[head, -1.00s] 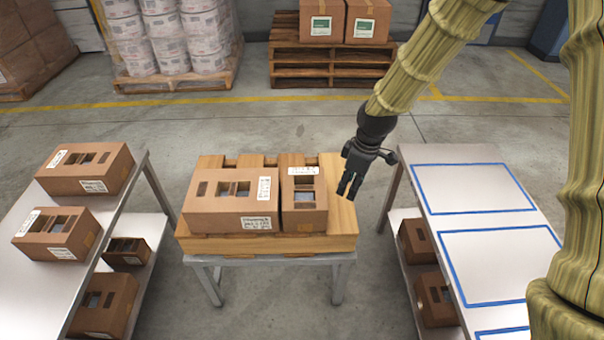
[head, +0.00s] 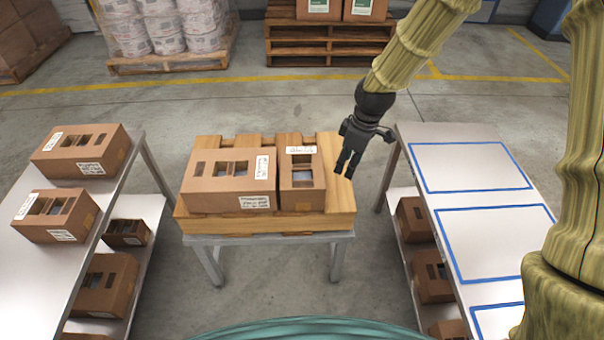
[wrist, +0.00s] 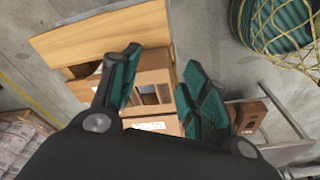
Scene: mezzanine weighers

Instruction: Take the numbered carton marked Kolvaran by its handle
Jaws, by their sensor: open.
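Two cartons stand side by side on a wooden pallet (head: 343,197) on the middle stand. The larger carton (head: 215,199) is on the left, with white labels and cut-outs on top. The smaller carton (head: 303,201) is on the right, with a white label and top openings. Label text is too small to read, so I cannot tell which carton is marked Kolvaran. My gripper (head: 346,174) is open and empty, above the pallet's right end and just right of the smaller carton. In the wrist view, a carton (wrist: 154,80) shows between the open fingers (wrist: 153,90).
A left table (head: 28,268) holds two cartons (head: 78,150) (head: 55,215), with more on its lower shelf. The right table (head: 440,180) has empty blue-outlined areas on top and cartons (head: 432,277) below. Loaded pallets (head: 329,45) stand behind. The floor between is open.

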